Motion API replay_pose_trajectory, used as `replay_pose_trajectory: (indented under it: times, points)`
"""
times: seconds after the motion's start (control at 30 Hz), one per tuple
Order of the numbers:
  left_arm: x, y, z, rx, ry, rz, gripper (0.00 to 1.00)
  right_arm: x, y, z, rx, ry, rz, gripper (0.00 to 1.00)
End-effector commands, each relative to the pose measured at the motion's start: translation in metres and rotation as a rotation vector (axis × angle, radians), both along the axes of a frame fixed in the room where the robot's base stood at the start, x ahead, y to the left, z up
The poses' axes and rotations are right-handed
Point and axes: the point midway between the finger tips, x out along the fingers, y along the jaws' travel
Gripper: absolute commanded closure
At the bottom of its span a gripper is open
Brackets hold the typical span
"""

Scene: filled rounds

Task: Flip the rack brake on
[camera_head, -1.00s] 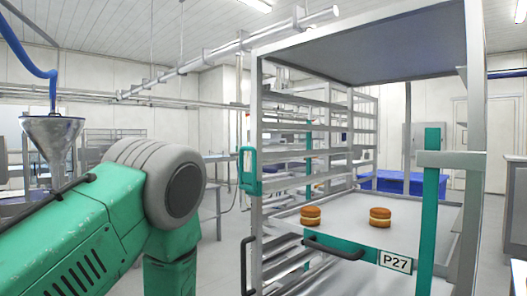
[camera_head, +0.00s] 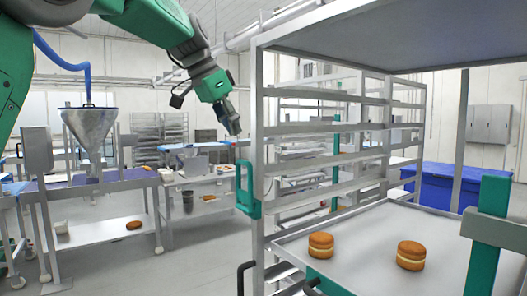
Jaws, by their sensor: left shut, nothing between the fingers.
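The tall metal rack (camera_head: 257,120) stands at the right, with side rails and a wide tray (camera_head: 375,222). A green loop handle (camera_head: 243,188) is fixed to its near left post. I cannot pick out a brake for certain; the rack's foot is below the picture. My left gripper (camera_head: 235,129) hangs from the raised arm at the upper left, pointing down, shut and empty. In the picture it is just left of the post and above the green handle, apparently apart from both. My right gripper is not in view.
Two filled rounds (camera_head: 321,246) (camera_head: 411,255) sit on the tray. A green upright (camera_head: 487,240) crosses the right side. A black handle (camera_head: 245,275) shows low by the post. A steel funnel (camera_head: 90,128) and a worktable (camera_head: 100,184) stand left. The floor between is clear.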

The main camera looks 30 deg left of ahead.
Motion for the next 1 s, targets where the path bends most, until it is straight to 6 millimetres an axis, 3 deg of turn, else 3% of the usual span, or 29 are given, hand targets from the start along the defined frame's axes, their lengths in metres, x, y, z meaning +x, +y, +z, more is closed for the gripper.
replay_pose_trajectory:
  times: [0.1,0.5,1.0]
  points:
    - [-0.006,-0.001,0.017,-0.005,-0.013,-0.019,1.00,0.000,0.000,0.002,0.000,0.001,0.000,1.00]
    - [-0.003,-0.002,0.014,-0.004,-0.010,-0.022,1.00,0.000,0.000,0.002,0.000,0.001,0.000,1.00]
    - [0.033,-0.018,-0.053,-0.003,-0.009,-0.021,1.00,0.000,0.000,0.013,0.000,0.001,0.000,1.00]
